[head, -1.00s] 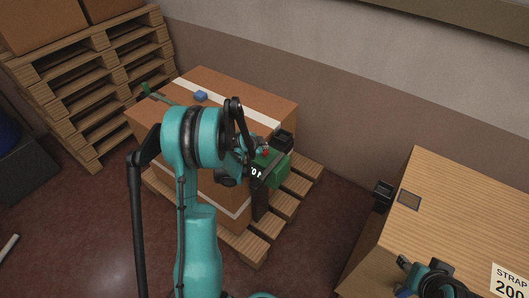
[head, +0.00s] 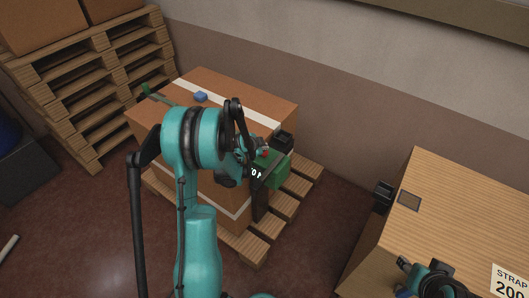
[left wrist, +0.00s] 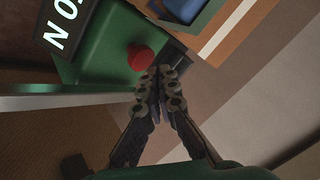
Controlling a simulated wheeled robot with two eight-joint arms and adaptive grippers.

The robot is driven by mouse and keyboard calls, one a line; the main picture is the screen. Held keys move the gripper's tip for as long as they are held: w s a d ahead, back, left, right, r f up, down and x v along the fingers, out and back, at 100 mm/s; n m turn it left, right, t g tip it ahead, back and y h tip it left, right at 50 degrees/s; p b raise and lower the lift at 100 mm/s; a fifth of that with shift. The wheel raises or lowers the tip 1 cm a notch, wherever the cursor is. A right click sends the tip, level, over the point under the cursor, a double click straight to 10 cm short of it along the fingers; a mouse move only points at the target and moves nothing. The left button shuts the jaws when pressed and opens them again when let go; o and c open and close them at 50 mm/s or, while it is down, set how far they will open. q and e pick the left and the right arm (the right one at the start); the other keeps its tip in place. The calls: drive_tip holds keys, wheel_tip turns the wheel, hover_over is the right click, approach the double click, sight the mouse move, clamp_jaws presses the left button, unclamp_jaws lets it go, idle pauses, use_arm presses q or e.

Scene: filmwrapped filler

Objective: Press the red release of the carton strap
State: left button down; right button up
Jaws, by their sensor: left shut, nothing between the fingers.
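The strapped carton (head: 160,95) stands on a pallet with a pale strap (head: 245,98) over its top. A green strap unit (head: 280,170) with a dark lettered face sits at its right side. The red release (left wrist: 140,57) is a rounded knob on the green unit in the left wrist view; a bit of it shows in the head view (head: 265,153). My left gripper (left wrist: 159,72) is shut and empty, its tips just beside the red knob; I cannot tell whether they touch it. My right gripper (head: 432,282) is at the lower right, its fingers unclear.
A blue block (head: 200,97) lies on the carton top. The pallet (head: 246,246) sticks out around the carton's base. Stacked pallets (head: 90,70) stand at the left. A wooden crate (head: 460,205) stands at the right, with open floor (head: 315,225) between.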

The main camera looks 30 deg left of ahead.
use_arm(q)
drive_tip(key=shift+f, duration=0.45)
drive_tip(key=shift+f, duration=0.85)
idle(1.0)
drive_tip(key=shift+r, duration=0.1)
drive_tip(key=shift+r+p, duration=0.85)
drive_tip(key=shift+r, duration=0.4)
drive_tip(key=shift+r+p, duration=1.65)
drive_tip(key=shift+r, duration=0.85)
